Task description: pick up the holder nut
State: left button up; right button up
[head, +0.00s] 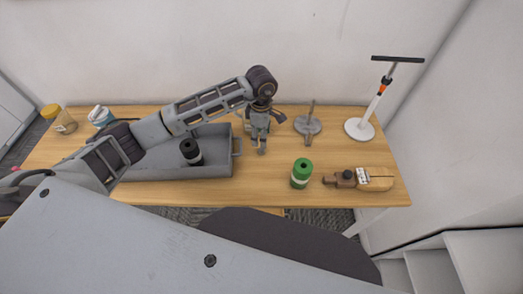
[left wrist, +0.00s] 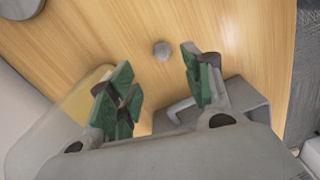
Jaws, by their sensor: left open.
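The holder nut, a small round grey piece, (left wrist: 161,50) lies on the bare wooden table in the left wrist view. It sits just beyond and between the spread fingertips of my left gripper (left wrist: 152,75), apart from both green-padded fingers. In the head view my left gripper (head: 259,142) hangs down over the table, right of the grey tray's end. It is open and empty. I cannot clearly tell the nut from the fingertips in the head view. My right gripper is not in view.
To the right are a round-based metal stand (head: 307,125), a green cylinder (head: 301,173), a wooden tool (head: 375,179) and a white stand (head: 360,129). A pale yellow translucent object (left wrist: 62,117) is beside my gripper.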

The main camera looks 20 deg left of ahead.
aim_at(261, 151)
pick_arm(q)
jog(key=shift+f, duration=1.25)
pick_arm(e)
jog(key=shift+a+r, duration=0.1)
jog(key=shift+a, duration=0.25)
